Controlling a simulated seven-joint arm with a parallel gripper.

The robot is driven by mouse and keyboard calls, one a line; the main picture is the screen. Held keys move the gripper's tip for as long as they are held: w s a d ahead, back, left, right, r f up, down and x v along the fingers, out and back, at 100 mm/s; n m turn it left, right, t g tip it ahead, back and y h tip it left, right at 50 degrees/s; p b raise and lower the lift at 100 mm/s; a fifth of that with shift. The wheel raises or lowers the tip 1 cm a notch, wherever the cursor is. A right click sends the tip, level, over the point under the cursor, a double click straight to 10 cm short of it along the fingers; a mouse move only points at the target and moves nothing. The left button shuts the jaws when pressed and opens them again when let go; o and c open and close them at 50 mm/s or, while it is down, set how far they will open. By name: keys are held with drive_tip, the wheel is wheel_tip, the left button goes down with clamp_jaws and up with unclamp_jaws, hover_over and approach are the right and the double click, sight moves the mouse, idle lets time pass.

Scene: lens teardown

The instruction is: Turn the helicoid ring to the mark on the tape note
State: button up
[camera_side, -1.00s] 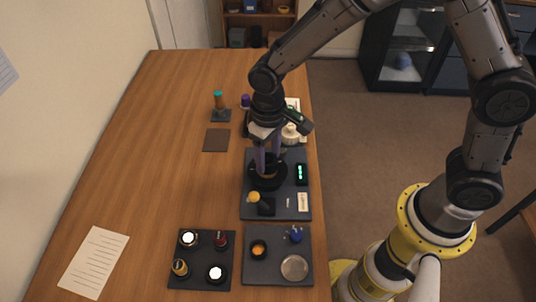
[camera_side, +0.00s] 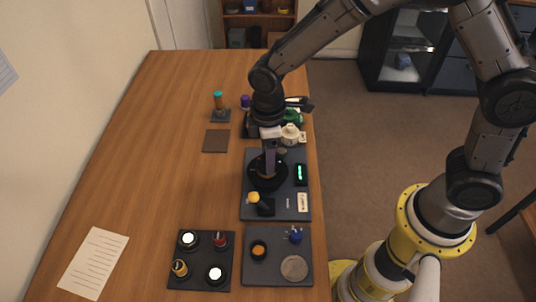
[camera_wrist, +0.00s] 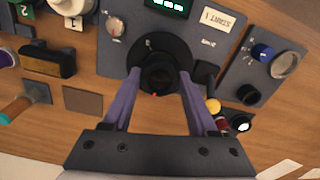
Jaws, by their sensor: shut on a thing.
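The black helicoid ring (camera_wrist: 158,75) sits on a round black base (camera_wrist: 178,52) on the dark grey work plate (camera_side: 290,213). A small red mark shows on its near side in the wrist view. My gripper (camera_wrist: 157,80) points down with its two purple fingers shut on the ring from opposite sides. In the side view my gripper (camera_side: 268,170) partly hides the ring. A pale tape note (camera_wrist: 212,19) on the plate appears to read "START 1"; it also shows in the side view (camera_side: 303,202). Any finer mark on it is too small to read.
A display with green digits (camera_side: 301,174) stands right of the ring. A yellow-knobbed part (camera_side: 253,197) is close in front. Two dark trays with small parts, the left tray (camera_side: 203,284) and right tray (camera_side: 278,233), lie nearer the camera. The table's left side is mostly clear.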

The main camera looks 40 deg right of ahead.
drive_tip(key=shift+n, duration=0.4)
drive_tip(key=o, duration=1.4)
wheel_tip(320, 180, up, 14)
drive_tip(key=shift+f, duration=0.1)
